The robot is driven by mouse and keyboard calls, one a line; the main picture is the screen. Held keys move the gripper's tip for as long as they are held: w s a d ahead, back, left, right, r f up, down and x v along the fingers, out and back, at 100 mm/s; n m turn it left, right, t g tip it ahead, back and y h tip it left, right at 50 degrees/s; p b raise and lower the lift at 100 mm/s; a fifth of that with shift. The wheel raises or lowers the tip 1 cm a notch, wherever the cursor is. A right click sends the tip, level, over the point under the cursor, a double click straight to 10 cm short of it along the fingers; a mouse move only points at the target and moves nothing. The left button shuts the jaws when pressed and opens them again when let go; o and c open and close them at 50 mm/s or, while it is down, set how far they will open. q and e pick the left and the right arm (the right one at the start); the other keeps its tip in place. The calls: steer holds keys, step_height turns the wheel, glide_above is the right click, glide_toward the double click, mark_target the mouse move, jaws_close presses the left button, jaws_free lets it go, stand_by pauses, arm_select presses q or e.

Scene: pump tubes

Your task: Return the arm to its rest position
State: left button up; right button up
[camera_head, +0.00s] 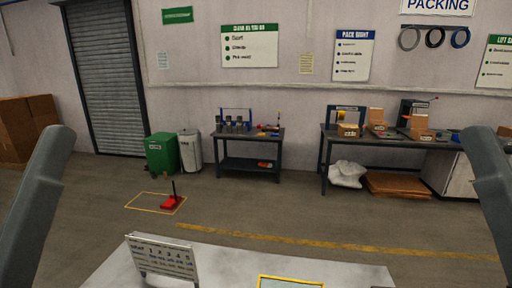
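My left arm (38,200) shows as a grey link at the left edge of the head view. My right arm (490,178) shows as a grey link at the right edge. Neither gripper is in the picture; both arms run out of the frame. No pump tubes can be made out.
A pale table (225,262) lies at the bottom, with an upright sign board (162,257) at its left and a yellow-edged item (290,281) at its front. Beyond are open floor, a dark bench (249,165), a packing bench (390,141) and a green bin (160,154).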

step_height(320, 180, up, 36)
steer(key=p, duration=3.4)
